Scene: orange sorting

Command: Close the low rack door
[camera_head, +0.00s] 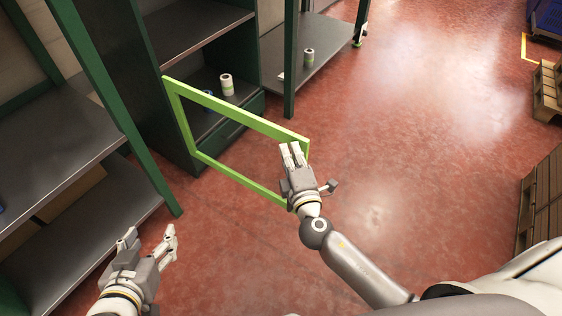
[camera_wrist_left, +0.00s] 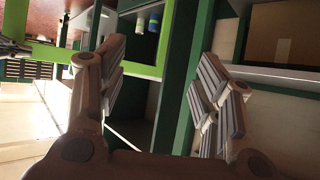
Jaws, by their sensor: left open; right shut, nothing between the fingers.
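The low rack door is a bright green open frame (camera_head: 238,114) that stands swung out from the dark rack (camera_head: 146,90) over the floor. Its left side is by the rack's front, and its free end is at the right. My right gripper (camera_head: 292,148) is shut and empty at the free end, overlapping the frame; I cannot tell whether they touch. My left gripper (camera_head: 150,236) is open and empty, low at the left, apart from the door. In the left wrist view its fingers (camera_wrist_left: 165,85) are spread, with the green frame (camera_wrist_left: 40,52) behind at the left.
A white-and-green container (camera_head: 227,85) stands on the rack shelf behind the door. A similar one (camera_head: 309,57) is on the shelf farther right. Grey shelves (camera_head: 55,150) with green posts fill the left. Pallets (camera_head: 548,92) stand at the right. Red floor (camera_head: 430,120) is clear between.

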